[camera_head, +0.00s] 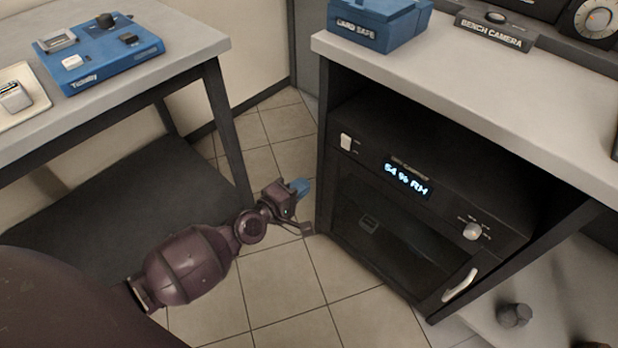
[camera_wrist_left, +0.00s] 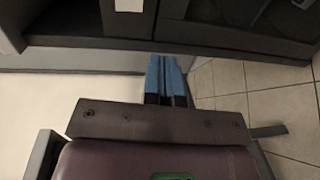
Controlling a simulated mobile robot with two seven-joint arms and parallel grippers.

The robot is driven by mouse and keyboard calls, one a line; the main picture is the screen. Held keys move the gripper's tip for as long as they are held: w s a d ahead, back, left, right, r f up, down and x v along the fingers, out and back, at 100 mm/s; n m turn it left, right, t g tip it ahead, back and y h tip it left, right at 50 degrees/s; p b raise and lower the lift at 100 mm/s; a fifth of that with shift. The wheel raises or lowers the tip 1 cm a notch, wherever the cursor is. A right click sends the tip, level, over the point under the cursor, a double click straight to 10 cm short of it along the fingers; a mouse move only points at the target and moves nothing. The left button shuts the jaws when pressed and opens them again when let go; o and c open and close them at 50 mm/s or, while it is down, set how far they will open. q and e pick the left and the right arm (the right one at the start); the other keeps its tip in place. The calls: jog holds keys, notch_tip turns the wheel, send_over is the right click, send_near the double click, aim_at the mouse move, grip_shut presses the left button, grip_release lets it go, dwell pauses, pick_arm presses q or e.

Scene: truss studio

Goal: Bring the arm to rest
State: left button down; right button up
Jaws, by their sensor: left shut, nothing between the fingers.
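My left arm reaches in from the lower left of the head view. Its gripper (camera_head: 300,187) hangs over the floor between the two benches, just left of the dark cabinet. The blue fingers are together and hold nothing. They also show closed in the left wrist view (camera_wrist_left: 166,78), pointing toward a dark cabinet edge. I cannot tell from the pictures how near the fingertips are to the cabinet. My right gripper is not in view.
A dark cabinet (camera_head: 385,235) with a lit "54 % RH" display stands under the right bench (camera_head: 440,75). That bench carries a blue "CARD SAFE" box (camera_head: 375,30). The left bench (camera_head: 190,50) holds a blue device (camera_head: 100,50). Tiled floor (camera_head: 285,275) is clear below the gripper.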

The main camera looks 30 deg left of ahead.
pick_arm(q)
jog(key=shift+s, duration=0.15)
dwell(0.4)
jog(key=s+a+r+m+g+y+p, duration=0.1)
jog(key=s+r+m+p, duration=0.3)
jog(key=s, duration=0.7)
jog(key=s+r+m+g+y+p, duration=0.1)
jog(key=s+r+m+p, duration=0.3)
jog(key=s, duration=0.8)
jog(key=s+a+r+m+g+y+p, duration=0.1)
jog(key=s+r+m+g+y+p, duration=0.1)
jog(key=s+m+p, duration=0.6)
jog(key=s+r+g, duration=0.1)
jog(key=s+r, duration=0.1)
jog(key=s, duration=0.1)
jog(key=shift+s+a+r, duration=0.25)
jog(key=shift+a+r, duration=0.05)
jog(key=shift+r, duration=0.05)
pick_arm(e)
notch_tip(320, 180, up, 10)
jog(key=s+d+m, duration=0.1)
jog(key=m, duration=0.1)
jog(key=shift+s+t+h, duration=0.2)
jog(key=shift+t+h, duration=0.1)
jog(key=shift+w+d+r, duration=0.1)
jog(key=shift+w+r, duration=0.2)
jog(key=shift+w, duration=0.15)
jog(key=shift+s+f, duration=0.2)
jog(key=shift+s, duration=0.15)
